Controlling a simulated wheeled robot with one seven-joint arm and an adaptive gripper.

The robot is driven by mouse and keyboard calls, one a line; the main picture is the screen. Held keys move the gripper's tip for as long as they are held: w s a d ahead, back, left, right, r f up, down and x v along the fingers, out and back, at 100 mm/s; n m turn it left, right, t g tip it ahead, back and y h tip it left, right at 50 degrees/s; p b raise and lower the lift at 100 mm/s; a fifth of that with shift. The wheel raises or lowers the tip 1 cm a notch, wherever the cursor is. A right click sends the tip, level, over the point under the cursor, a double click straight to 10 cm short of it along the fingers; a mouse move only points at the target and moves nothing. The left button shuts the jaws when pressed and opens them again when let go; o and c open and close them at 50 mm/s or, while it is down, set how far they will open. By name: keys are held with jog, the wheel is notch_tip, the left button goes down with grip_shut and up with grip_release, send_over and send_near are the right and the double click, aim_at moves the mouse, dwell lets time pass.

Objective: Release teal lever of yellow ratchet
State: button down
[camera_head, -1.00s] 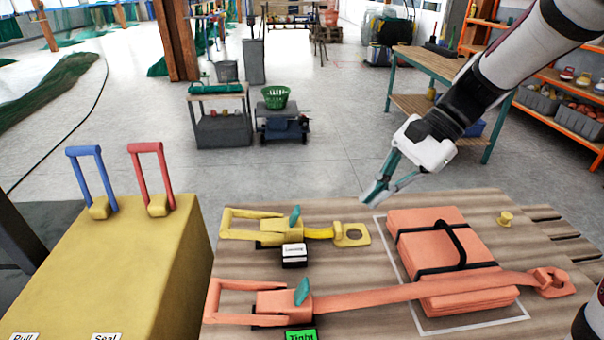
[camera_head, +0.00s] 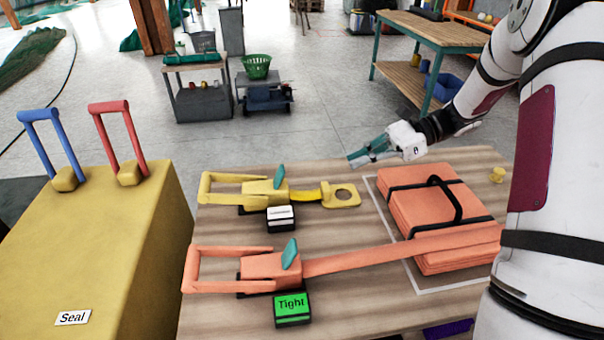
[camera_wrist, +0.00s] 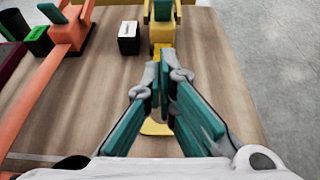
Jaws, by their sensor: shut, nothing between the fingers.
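The yellow ratchet (camera_head: 258,196) lies on the wooden table, its frame handle pointing left and a short yellow strap leading right to a ring plate (camera_head: 344,196). Its teal lever (camera_head: 280,176) stands up, tilted. My gripper (camera_head: 354,160) is shut and empty, above the table's far edge, right of the lever and apart from it. In the wrist view my teal fingers (camera_wrist: 163,75) point toward the yellow ratchet (camera_wrist: 162,33) and its teal lever (camera_wrist: 162,10) at the top. The fingers partly hide the strap and ring plate there.
An orange ratchet (camera_head: 268,268) with its own teal lever (camera_head: 289,254) lies nearer, beside a green "Tight" sign (camera_head: 292,305). A small white-topped block (camera_head: 281,217) stands by the yellow ratchet. A strapped orange bundle (camera_head: 425,205) is at right. A yellow box (camera_head: 95,235) with blue and red handles stands left.

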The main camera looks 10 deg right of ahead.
jog(key=b, duration=0.1)
send_near(280, 182)
jog(key=f, duration=0.2)
jog(key=w+f, duration=0.1)
jog(key=f, duration=0.1)
jog(key=shift+d, duration=0.1)
jog(key=a, duration=0.3)
jog(key=shift+a+r, duration=0.15)
jog(key=shift+r, duration=0.2)
jog(key=shift+a+r, duration=0.25)
jog(key=shift+a, duration=0.3)
jog(key=shift+a+r+h+p, duration=0.2)
jog(key=shift+h+p, duration=0.1)
jog(key=shift+p, duration=0.15)
